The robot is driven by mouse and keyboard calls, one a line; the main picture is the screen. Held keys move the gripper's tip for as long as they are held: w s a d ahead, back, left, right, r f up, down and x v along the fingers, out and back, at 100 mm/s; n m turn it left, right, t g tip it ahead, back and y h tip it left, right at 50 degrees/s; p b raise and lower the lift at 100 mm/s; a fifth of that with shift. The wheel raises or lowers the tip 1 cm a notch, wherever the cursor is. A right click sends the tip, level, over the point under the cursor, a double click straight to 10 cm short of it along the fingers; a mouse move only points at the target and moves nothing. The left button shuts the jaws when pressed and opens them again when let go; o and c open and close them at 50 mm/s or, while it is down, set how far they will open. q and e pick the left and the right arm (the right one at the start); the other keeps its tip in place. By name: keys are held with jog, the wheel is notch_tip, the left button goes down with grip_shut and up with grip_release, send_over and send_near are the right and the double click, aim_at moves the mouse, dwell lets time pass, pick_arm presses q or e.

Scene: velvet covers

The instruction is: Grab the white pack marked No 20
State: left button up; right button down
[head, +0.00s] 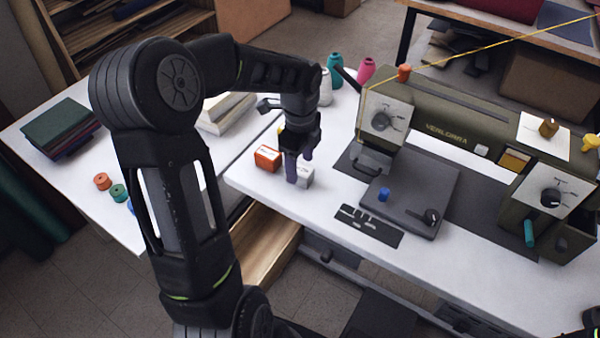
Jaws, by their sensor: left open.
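A small white pack (305,177) sits on the white table near its front left edge. Its marking is too small to read. My left gripper (296,172) points down right at the pack, its fingers open and covering the pack's left part. I cannot tell whether the fingers touch it or straddle it.
An orange box (267,157) stands just left of the pack. A green sewing machine (440,125) with a grey plate (410,195) is to the right. Thread cones (335,70) stand behind. An open wooden drawer (265,245) lies below the table edge.

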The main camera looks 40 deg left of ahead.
pick_arm(q)
jog(key=shift+f, duration=1.4)
grip_shut()
